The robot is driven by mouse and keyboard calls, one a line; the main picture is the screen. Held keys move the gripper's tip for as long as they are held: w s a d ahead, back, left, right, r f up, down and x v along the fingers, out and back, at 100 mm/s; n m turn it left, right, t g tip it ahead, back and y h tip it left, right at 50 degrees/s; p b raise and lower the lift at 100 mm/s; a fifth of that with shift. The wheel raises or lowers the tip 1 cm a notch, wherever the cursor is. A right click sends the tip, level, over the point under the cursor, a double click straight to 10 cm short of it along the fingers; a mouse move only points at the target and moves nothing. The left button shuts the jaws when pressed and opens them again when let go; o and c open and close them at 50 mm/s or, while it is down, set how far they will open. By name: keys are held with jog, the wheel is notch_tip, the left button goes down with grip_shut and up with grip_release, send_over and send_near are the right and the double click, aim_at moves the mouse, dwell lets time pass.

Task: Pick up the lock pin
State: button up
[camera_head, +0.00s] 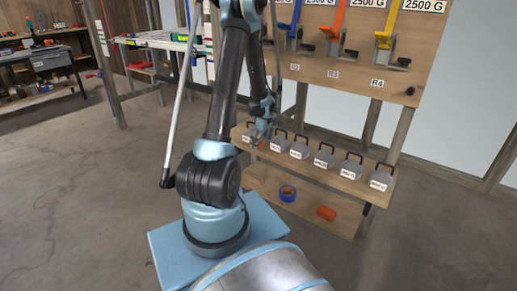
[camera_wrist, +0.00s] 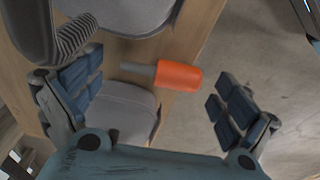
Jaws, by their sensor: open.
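The lock pin (camera_wrist: 178,76) has an orange grip and a short grey shaft. In the wrist view it lies on the wooden shelf between grey weights, its shaft pointing left and its orange end at the shelf edge. My gripper (camera_wrist: 155,100) is open, with its blue-padded fingers wide apart to the left and right. The pin shows between and slightly beyond the fingers, and neither finger visibly touches it. In the head view my gripper (camera_head: 260,134) is at the left end of the shelf, with a bit of the orange grip (camera_head: 262,146) beside it.
Several grey weights with black handles (camera_head: 325,158) stand along the wooden shelf (camera_head: 300,168). One weight (camera_wrist: 130,110) is close to my left finger. A blue tape roll (camera_head: 288,194) and an orange object (camera_head: 326,213) lie on the lower board. Colored levers hang above.

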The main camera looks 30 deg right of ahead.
jog(key=c, duration=1.1)
jog(key=shift+c, duration=0.2)
